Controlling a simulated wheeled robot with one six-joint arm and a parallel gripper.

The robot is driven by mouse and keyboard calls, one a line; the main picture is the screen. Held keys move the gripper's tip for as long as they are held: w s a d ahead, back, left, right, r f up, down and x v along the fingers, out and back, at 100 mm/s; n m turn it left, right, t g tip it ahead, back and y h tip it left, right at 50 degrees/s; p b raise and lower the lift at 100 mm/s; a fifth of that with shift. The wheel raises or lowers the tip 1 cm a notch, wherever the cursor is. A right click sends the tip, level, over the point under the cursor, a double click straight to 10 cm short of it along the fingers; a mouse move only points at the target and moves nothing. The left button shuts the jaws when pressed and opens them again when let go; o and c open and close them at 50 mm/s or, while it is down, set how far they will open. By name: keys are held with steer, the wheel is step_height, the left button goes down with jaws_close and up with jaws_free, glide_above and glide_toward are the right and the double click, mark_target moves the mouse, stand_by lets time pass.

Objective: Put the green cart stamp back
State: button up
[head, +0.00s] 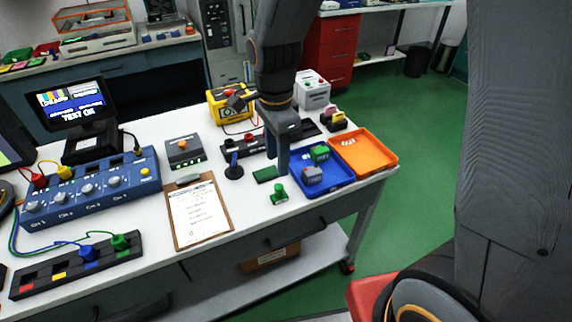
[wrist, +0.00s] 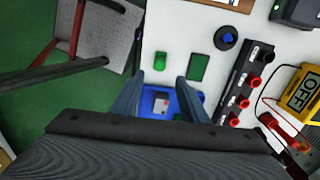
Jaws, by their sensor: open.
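A small green stamp (head: 279,194) with a knobbed handle stands upright on the white bench, in front of the blue tray (head: 318,191). It also shows in the wrist view (wrist: 160,61), near the bench edge. A flat dark green pad (head: 265,174) lies just behind it. My gripper (head: 277,157) is open and empty, pointing down above the bench by the blue tray. In the wrist view its fingers (wrist: 160,80) spread on either side of the tray, with the green stamp beyond the fingertips. The gripper touches nothing that I can make out.
The blue tray holds a green block (head: 319,152) and a grey block (head: 312,174). An orange tray (head: 380,163) is to its right. A dark blue round-based handle (head: 234,170), a clipboard (head: 222,220) and a black socket strip (head: 235,150) are nearby.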

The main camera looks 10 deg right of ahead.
steer(key=s+d+n, duration=0.3)
steer(key=d+n, duration=0.3)
steer(key=n, duration=0.1)
steer(key=s+d+r+n+t, duration=0.1)
steer(key=s+d+n, duration=0.3)
steer(key=d+n, duration=0.2)
steer(key=shift+s+d+r+n, duration=0.25)
steer(key=shift+d+n, duration=0.05)
steer(key=shift+n, duration=0.5)
steer(key=shift+f, duration=0.15)
